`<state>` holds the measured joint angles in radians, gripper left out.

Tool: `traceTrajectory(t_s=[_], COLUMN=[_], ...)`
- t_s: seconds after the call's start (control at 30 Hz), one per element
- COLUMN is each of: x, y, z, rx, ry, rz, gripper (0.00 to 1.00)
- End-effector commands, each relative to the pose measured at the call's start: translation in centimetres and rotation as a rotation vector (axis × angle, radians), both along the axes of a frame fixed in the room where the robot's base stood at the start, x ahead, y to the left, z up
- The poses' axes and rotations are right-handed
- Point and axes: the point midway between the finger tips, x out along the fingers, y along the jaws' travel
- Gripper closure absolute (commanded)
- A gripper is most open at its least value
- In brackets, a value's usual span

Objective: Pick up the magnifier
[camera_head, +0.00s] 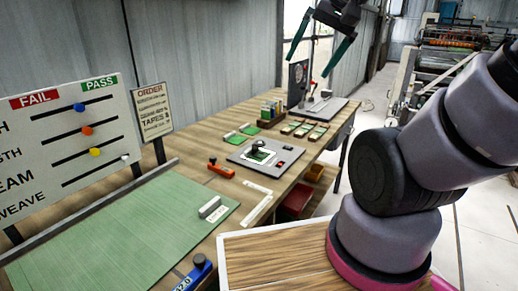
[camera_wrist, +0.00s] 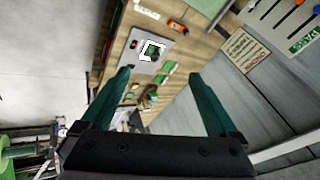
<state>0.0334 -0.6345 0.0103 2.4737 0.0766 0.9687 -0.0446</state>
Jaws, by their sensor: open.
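The magnifier (camera_head: 258,146) looks like a small dark object on a grey plate (camera_head: 239,157) in the middle of the bench, over a white-framed green sample. In the wrist view, the magnifier (camera_wrist: 153,49) is small and its outline is hard to tell from the green sample. My gripper (camera_head: 308,67) is open and empty, high above the far part of the bench, beyond the magnifier and apart from it. Its two teal fingers also show spread in the wrist view (camera_wrist: 161,75).
A red-orange tool (camera_head: 221,170) lies left of the plate. Sample cards (camera_head: 304,129) and a box of colored files (camera_head: 271,112) stand behind it. A green mat (camera_head: 120,225) and a FAIL/PASS board (camera_head: 70,135) are at the left. Free air surrounds my gripper.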

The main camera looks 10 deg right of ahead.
Motion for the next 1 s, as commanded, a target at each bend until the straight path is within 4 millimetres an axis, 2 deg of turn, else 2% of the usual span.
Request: traceTrajectory(t_s=[0.27, 0.47, 0.8, 1.0], x=[2.1, 4.7, 11.0, 15.3], y=[1.4, 3.1, 5.4, 5.6], z=[-2.5, -5.6, -11.5, -15.3], rx=[0.112, 0.277, 0.678, 0.944], ry=[0.163, 0.350, 0.648, 0.765], rz=[-0.022, -0.058, -0.175, -0.280], gripper=[0.05, 0.05, 0.05, 0.05])
